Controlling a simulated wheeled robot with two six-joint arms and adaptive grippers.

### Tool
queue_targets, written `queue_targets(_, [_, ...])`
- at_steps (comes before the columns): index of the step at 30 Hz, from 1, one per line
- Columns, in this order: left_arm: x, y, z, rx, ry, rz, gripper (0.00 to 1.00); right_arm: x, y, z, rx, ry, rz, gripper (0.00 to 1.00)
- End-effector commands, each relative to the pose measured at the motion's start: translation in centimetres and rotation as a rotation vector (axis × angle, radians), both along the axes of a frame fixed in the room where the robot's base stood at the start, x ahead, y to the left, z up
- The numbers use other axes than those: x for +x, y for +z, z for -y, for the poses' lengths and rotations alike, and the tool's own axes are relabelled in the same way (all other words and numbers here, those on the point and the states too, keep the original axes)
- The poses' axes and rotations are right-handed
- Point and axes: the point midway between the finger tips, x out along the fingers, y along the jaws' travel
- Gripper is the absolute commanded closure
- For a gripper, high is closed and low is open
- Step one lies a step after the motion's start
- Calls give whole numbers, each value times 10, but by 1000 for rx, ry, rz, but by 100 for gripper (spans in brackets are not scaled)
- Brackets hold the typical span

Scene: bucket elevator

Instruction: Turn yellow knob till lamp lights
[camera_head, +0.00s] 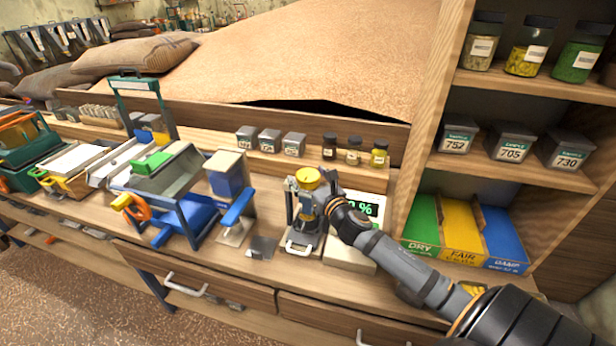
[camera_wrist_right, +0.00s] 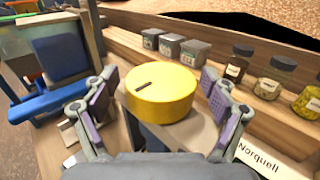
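The yellow knob (camera_head: 307,176) is a short round cap on top of a small device on the workbench. In the right wrist view the knob (camera_wrist_right: 162,96) has a dark slot mark on its top, to the left of centre. My right gripper (camera_head: 310,192) is at the knob. In the wrist view the fingers of my right gripper (camera_wrist_right: 160,78) stand on both sides of the knob, open, with gaps visible. Beside the device is a white box with a green-lit display (camera_head: 364,208) showing a percent sign, partly hidden by my arm. I cannot make out a lamp. My left gripper is not in view.
Grey sample tins (camera_head: 270,142) and small dark-lidded jars (camera_head: 353,152) stand on a ledge behind the knob. A blue-framed machine (camera_head: 180,195) stands to the left. Green, yellow and blue bins (camera_head: 459,230) are at right. A drawer handle (camera_head: 186,284) is below.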

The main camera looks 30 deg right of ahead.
Motion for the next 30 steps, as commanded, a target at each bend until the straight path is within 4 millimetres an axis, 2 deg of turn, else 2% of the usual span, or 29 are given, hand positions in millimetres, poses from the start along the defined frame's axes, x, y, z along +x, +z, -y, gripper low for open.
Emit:
queue_targets(1, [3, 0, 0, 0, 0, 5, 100, 0, 0, 0, 0, 0, 0, 25])
queue_targets(7, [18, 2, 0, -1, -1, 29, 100, 0, 0, 0, 0, 0, 0, 52])
queue_targets(11, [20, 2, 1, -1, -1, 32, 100, 0, 0, 0, 0, 0, 0, 69])
queue_targets(20, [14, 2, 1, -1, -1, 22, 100, 0, 1, -1, 5, -43, 1, 69])
queue_targets(30, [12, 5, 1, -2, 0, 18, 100, 0, 1, -2, 12, -281, 2, 69])
